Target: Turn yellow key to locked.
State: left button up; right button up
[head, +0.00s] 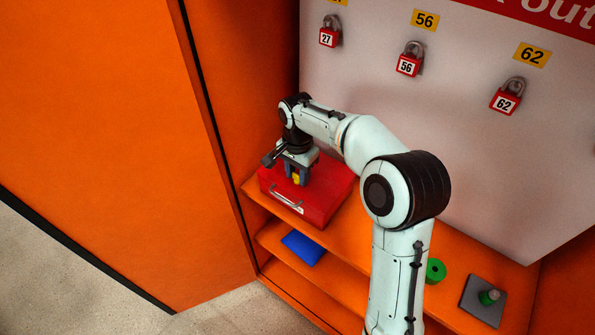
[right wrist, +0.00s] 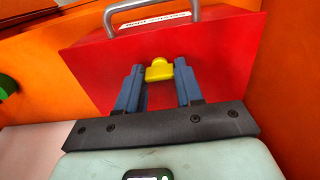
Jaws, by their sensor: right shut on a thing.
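The yellow key (head: 296,178) stands on top of a red box (head: 325,190) on the orange shelf. In the right wrist view the yellow key (right wrist: 159,70) shows between the fingertips, against the red box (right wrist: 225,60). My right gripper (head: 298,176) points down at the box and is shut on the key; in the wrist view its two blue-grey fingers (right wrist: 159,75) flank the key. The key's lower part and any lock markings are hidden or too small to read. My left gripper is not in view.
The box has a metal handle (head: 287,199) at its front. A blue item (head: 304,248) lies on the lower shelf. A green roll (head: 436,270) and a dark plate with a green knob (head: 489,297) sit at right. Red padlocks (head: 409,64) hang on the board behind.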

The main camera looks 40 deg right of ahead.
aim_at(297, 175)
dwell(0.5)
jog(key=o, duration=1)
jog(key=shift+o, duration=0.2)
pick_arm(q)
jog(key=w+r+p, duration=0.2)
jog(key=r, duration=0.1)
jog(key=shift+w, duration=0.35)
pick_arm(e)
notch_tip(297, 175, up, 13)
jog(key=shift+r, duration=0.15)
